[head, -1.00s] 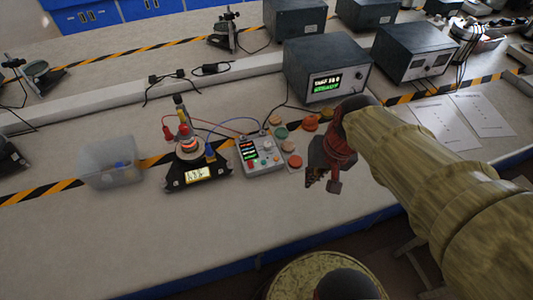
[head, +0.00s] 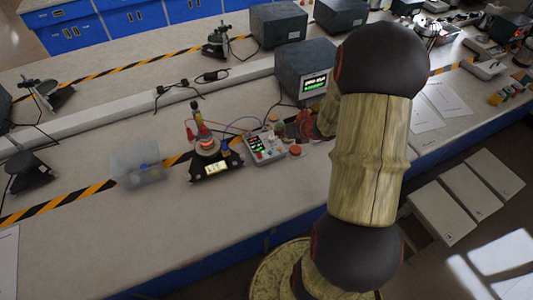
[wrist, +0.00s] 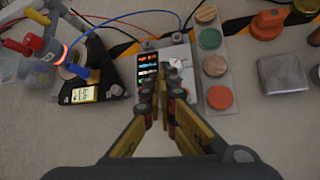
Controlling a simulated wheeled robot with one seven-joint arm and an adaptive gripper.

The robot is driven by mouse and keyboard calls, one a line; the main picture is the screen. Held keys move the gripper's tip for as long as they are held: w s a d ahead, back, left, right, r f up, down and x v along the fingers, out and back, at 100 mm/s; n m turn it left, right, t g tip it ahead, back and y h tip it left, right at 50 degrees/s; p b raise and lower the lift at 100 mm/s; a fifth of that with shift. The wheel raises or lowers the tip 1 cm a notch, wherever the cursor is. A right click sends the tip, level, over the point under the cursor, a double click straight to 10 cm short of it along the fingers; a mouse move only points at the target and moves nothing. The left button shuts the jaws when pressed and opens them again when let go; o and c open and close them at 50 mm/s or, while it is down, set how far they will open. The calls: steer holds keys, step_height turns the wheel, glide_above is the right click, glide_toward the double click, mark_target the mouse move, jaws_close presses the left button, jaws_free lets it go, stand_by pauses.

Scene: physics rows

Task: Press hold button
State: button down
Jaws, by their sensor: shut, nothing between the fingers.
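The grey control box (head: 257,156) with a small lit display and small buttons stands on the bench, right of the black apparatus. In the wrist view its display (wrist: 147,66) shows beside my gripper (wrist: 163,76), with a pale dial (wrist: 175,62) just beyond it. My gripper is shut and empty, its fingertips over the lower middle of the box. The fingers and arm hide much of the box's button face. I cannot tell which button is the hold button, nor whether the fingertips touch the box.
The black apparatus (head: 213,166) with a lit readout, glowing top and cables stands left of the box. A clear plastic bin (head: 137,165) is farther left. Coloured discs, including an orange one (wrist: 219,97), lie right of the box. A grey metal instrument (head: 305,70) stands behind.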

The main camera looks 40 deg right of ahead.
mark_target(282, 148)
steer(key=m, duration=0.2)
steer(key=d+m+h, duration=0.1)
steer(key=m, duration=0.1)
steer(key=w+d+r+m, duration=0.1)
steer(key=m, duration=0.1)
steer(key=shift+d+h, duration=0.25)
steer(key=shift+h, duration=0.05)
steer(key=shift+f, duration=0.1)
step_height(282, 148, down, 9)
steer(key=b, duration=0.8)
stand_by(1.0)
steer(key=shift+f+b, duration=0.3)
